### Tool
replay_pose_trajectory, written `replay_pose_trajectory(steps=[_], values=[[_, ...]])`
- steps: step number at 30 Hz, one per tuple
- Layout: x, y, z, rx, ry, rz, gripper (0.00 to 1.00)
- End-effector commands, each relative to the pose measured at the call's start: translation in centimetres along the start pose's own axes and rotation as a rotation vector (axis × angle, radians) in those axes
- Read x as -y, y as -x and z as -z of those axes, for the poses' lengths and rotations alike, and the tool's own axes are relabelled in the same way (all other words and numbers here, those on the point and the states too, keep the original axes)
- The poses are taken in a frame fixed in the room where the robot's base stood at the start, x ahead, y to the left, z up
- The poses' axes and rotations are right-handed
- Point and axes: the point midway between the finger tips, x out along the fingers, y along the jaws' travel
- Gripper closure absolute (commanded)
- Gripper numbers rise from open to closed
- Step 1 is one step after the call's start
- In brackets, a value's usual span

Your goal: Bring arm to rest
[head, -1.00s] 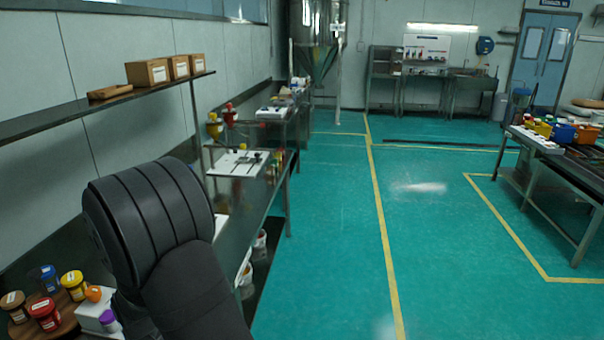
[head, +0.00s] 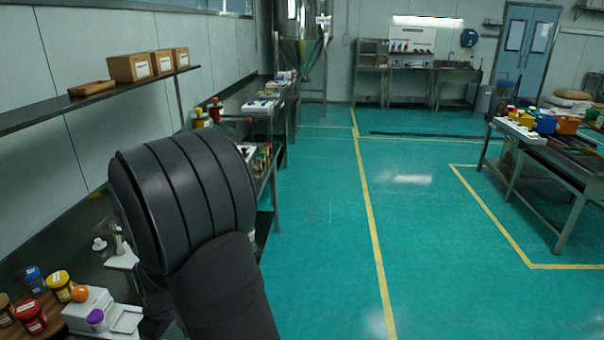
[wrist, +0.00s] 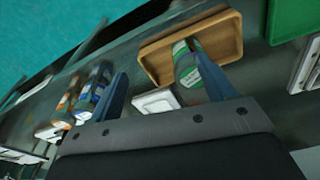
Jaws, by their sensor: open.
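My gripper (wrist: 165,92) shows in the wrist view, with two blue fingers spread apart. Nothing is held between them. Beyond the fingers a wooden tray (wrist: 228,35) lies on the dark bench top with a green-labelled jar (wrist: 184,58) at it; the right finger partly hides the jar. A small white block (wrist: 155,101) lies between the fingertips in the picture, apart from them as far as I can tell. In the head view my dark arm link covers the left bench, and the gripper itself is hidden.
A green tray (wrist: 292,20) lies at the right. In the head view, jars and a white device (head: 88,308) sit at lower left, under a wall shelf (head: 90,102) with boxes. The green floor (head: 320,200) is clear.

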Motion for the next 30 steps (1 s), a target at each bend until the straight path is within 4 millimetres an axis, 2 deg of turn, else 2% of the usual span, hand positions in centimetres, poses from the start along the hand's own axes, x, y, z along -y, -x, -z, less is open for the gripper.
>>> replay_pose_trajectory(steps=[6, 12, 30], values=[[-2.4, 2.7, -2.7, -0.003, -0.004, -0.002, 0.25], [-4.5, 2.3, 1.0, -0.001, 0.001, 0.001, 0.25], [-10.1, 1.5, 10.0, -0.001, 0.001, 0.001, 0.25]])
